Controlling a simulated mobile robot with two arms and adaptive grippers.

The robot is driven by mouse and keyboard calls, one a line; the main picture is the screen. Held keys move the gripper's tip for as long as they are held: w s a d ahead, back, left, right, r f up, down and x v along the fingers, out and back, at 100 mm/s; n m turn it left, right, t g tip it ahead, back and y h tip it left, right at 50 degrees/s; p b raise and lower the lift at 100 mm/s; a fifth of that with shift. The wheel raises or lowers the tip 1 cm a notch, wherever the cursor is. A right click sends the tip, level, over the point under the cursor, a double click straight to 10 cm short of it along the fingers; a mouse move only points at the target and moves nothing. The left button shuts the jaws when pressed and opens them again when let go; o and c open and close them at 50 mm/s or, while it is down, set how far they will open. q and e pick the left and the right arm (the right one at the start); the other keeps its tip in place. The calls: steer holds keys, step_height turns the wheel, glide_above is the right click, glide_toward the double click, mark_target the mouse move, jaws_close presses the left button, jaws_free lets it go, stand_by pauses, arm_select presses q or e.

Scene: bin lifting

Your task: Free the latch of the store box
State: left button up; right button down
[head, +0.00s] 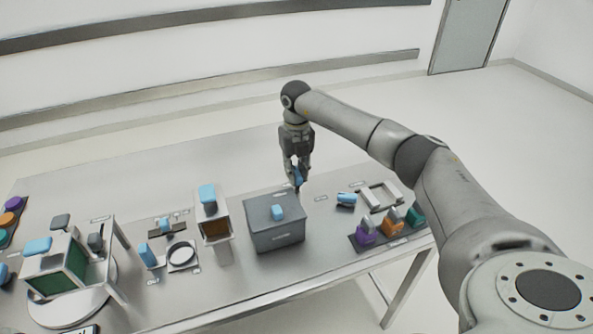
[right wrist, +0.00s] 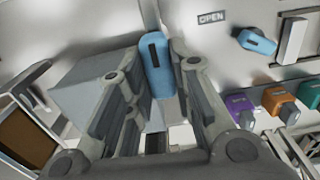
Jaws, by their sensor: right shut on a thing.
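My right gripper (head: 297,176) points down at the box's back right corner. It is shut on a blue latch lever (right wrist: 157,66), which stands between the fingers in the right wrist view. The grey box side (right wrist: 92,88) is left of the fingers there. My left gripper is in neither view.
A blue handle (head: 346,199) and a pale frame (head: 380,195) lie right of the box, near purple, orange and green blocks (head: 392,225). A tall blue-topped holder (head: 210,212) stands close on the left. An OPEN label (right wrist: 211,18) is on the table. The table behind is clear.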

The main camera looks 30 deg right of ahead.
mark_target(297, 172)
steer(key=c, duration=1.3)
jaws_free()
step_height(297, 172, up, 12)
steer(key=shift+r, duration=0.1)
